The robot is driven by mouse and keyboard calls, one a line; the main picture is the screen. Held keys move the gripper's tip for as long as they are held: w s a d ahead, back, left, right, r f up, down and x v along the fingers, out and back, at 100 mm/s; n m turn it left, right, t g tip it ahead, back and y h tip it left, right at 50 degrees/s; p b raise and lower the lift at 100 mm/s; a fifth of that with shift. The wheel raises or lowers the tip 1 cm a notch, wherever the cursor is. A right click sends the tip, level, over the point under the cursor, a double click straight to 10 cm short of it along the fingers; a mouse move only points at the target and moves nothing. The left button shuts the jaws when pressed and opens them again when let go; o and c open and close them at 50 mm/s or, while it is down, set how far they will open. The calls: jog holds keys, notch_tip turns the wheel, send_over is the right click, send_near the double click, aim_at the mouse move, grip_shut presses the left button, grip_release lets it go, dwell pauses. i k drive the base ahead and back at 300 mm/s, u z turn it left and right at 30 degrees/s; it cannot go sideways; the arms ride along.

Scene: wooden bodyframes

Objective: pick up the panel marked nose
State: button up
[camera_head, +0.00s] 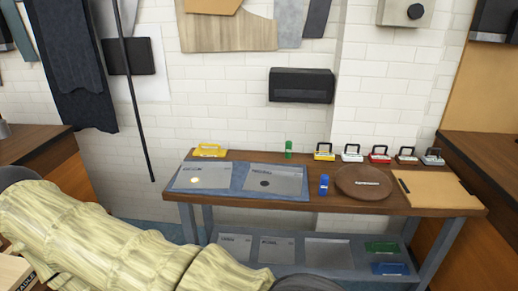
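Two flat grey panels lie on a blue mat on top of the workbench. The left panel (204,178) has a small bright round spot and a label at its upper left. The right panel (275,180) has a dark round spot and a label. More grey panels lie on the lower shelf: a left one (236,250), a middle one (277,252) and a right one (327,254). The labels are too small to read surely, so I cannot tell which panel is marked nose. My gripper is not in view.
The workbench (410,206) also carries a round brown board (362,184), a blue item (324,185), a green item (289,149), a yellow item (210,151) and several handled blocks along the back. Green (382,247) and blue (390,268) items sit on the lower shelf.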

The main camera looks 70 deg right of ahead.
aim_at(263, 178)
jog(key=z, duration=1.75)
jog(key=i, duration=0.3)
jog(key=z, duration=0.35)
